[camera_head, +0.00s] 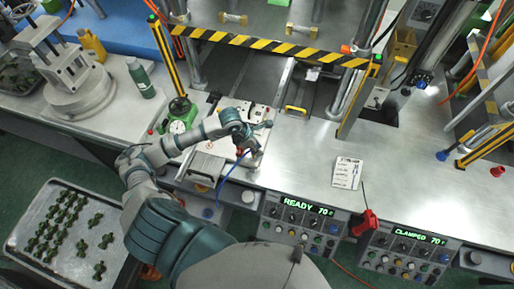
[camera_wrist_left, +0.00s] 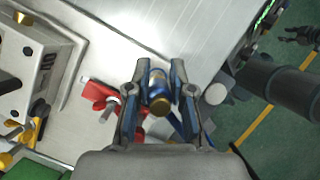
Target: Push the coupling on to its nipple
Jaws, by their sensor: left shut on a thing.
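My left gripper (camera_head: 256,143) is over the front of the left press bed, its arm coming in from the left. In the left wrist view my left gripper (camera_wrist_left: 160,95) is shut on the coupling (camera_wrist_left: 157,82), a short blue cylinder with a brass-coloured end between the two fingers. A blue hose (camera_head: 228,174) hangs below the gripper in the head view. In the head view the coupling is too small and covered to make out. I cannot pick out the nipple in either view. My right gripper does not show in the head view.
A red handle (camera_wrist_left: 100,92) lies close left of the fingers. The left console (camera_head: 300,222) reads READY, the right one (camera_head: 408,247) CLAMPED. A striped barrier (camera_head: 270,45) crosses behind. A white card (camera_head: 347,172) lies on clear bench. A tray (camera_head: 20,238) of green pieces is at left.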

